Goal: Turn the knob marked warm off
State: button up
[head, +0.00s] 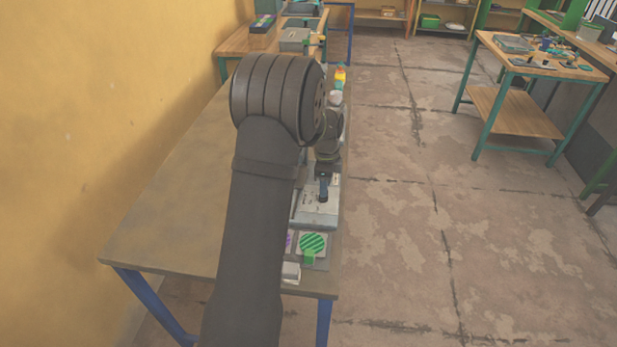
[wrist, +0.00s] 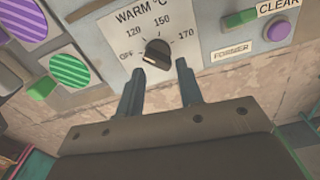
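The black warm knob (wrist: 156,51) sits on a grey panel (wrist: 205,20) in the wrist view, under the label "WARM °C". Marks OFF, 120, 150 and 170 ring it. A pale line shows on its lower left side; I cannot tell for certain which mark it points to. My gripper (wrist: 160,66) is open, its two fingertips apart just below the knob, one toward each side, with nothing between them. I cannot tell whether they touch the panel. In the head view my gripper (head: 323,189) is over the panel and the knob is hidden.
Left of the knob are a green striped disc (wrist: 69,70), a purple striped disc (wrist: 22,19) and a green block (wrist: 41,89). A purple button (wrist: 278,30) marked CLEAR and a "FORMER" label (wrist: 231,51) lie right. A white block (head: 291,272) is at the table's near end.

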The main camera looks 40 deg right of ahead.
notch_tip(320, 180, up, 16)
jog(key=f+n, duration=0.1)
jog(key=n, duration=0.9)
jog(key=f, duration=1.1)
jog(key=a+f, duration=0.1)
jog(key=f, duration=0.4)
jog(key=shift+w+f, duration=0.15)
jog(key=shift+f, duration=0.2)
